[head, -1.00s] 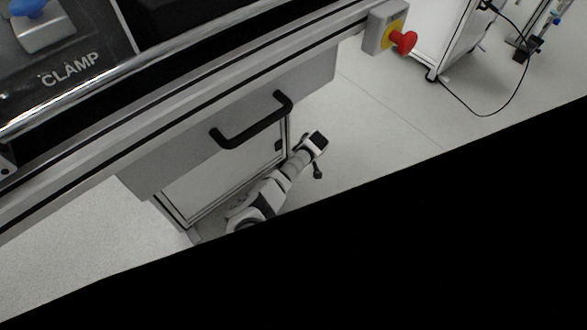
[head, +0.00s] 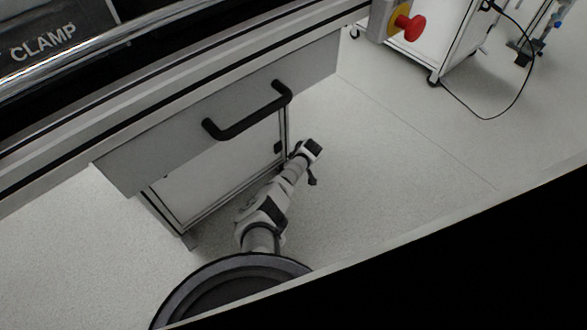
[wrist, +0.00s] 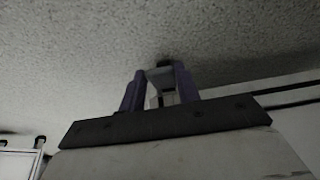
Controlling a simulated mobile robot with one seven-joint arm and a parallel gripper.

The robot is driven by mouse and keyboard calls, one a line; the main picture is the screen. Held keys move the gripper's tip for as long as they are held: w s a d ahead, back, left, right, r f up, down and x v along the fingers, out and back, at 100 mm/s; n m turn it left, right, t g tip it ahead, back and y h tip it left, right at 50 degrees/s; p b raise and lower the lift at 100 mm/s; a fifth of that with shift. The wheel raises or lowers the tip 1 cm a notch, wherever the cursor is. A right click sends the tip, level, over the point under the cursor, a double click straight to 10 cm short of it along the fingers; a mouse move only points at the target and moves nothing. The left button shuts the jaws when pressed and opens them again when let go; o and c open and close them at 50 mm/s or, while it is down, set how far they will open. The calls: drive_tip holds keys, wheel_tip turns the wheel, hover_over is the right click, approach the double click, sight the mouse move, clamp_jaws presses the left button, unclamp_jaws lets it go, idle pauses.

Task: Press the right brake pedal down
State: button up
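My arm reaches low past the bench front in the head view, and its end (head: 309,152) is close above the floor; the fingers are too small to make out there. In the wrist view my gripper (wrist: 164,88) shows two purple-grey fingers standing apart. A small pale piece with a dark top (wrist: 162,74) shows in or behind the gap; I cannot tell what it is or whether the fingers touch it. I cannot pick out the right brake pedal in either view.
A grey bench with a black drawer handle (head: 249,112) overhangs my arm. A white wheeled cabinet (head: 432,40) and a black cable (head: 500,114) are at the upper right. Pale floor (head: 400,135) right of my arm is clear.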

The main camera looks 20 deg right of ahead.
drive_tip(key=c, duration=0.4)
drive_tip(key=shift+o, duration=0.2)
drive_tip(key=shift+s+d+f+t+y+p, duration=0.1)
drive_tip(key=shift+s+f+t+y+p, duration=0.1)
drive_tip(key=shift+f+t+p, duration=0.35)
drive_tip(key=shift+s+d+f+t+y+p, duration=0.1)
drive_tip(key=shift+s+f+t+y+p, duration=0.15)
drive_tip(key=shift+t+p, duration=0.35)
drive_tip(key=shift+f+t+y+b, duration=0.25)
drive_tip(key=shift+f+t+b, duration=0.2)
drive_tip(key=shift+f+t, duration=0.4)
drive_tip(key=shift+t, duration=0.3)
drive_tip(key=o, duration=0.9)
drive_tip(key=shift+o, duration=0.4)
drive_tip(key=shift+w, duration=0.1)
